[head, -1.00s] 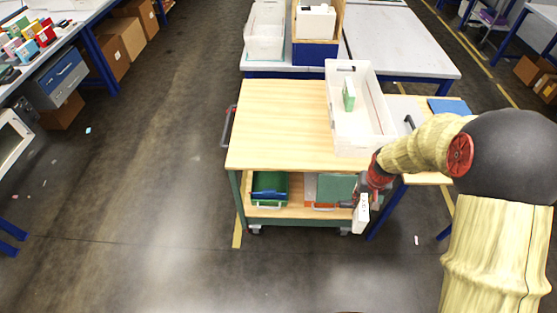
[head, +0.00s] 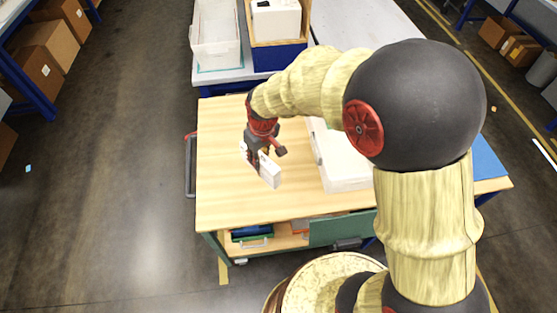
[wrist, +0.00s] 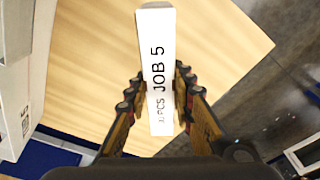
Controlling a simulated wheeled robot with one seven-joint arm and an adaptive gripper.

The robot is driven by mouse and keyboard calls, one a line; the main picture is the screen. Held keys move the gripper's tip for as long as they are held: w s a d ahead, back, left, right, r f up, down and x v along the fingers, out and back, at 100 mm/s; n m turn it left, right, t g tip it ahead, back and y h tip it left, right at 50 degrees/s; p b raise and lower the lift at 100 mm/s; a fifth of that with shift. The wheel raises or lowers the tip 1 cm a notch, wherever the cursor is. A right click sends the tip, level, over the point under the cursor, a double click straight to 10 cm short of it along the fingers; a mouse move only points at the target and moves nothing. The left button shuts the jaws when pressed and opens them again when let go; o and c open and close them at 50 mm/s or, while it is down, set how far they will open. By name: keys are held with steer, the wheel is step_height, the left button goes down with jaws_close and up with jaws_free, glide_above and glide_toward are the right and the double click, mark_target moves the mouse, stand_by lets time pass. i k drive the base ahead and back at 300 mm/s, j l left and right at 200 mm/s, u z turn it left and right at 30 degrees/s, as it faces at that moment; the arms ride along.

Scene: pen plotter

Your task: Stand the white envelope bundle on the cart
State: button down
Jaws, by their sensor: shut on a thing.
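My gripper (head: 262,158) is shut on the white envelope bundle (head: 268,171), over the cart's wooden top (head: 225,190). In the wrist view the bundle (wrist: 158,75) stands between the two fingers of my gripper (wrist: 158,95), and its face reads "JOB 5". The wooden top (wrist: 85,70) shows behind and below it. I cannot tell whether the bundle touches the cart top or hangs a little above it.
A white bin (head: 345,165) stands on the right of the cart top, partly hidden by my arm. The left and front of the top are bare. A table with a white tray (head: 215,35) and a blue-and-wood box (head: 278,55) stands behind.

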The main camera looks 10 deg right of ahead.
mark_target(235, 150)
steer(key=i, duration=0.2)
steer(key=j+z, duration=0.25)
steer(key=j, duration=0.4)
steer(key=j+z, duration=0.3)
steer(key=j, duration=0.3)
steer(key=i+j, duration=0.05)
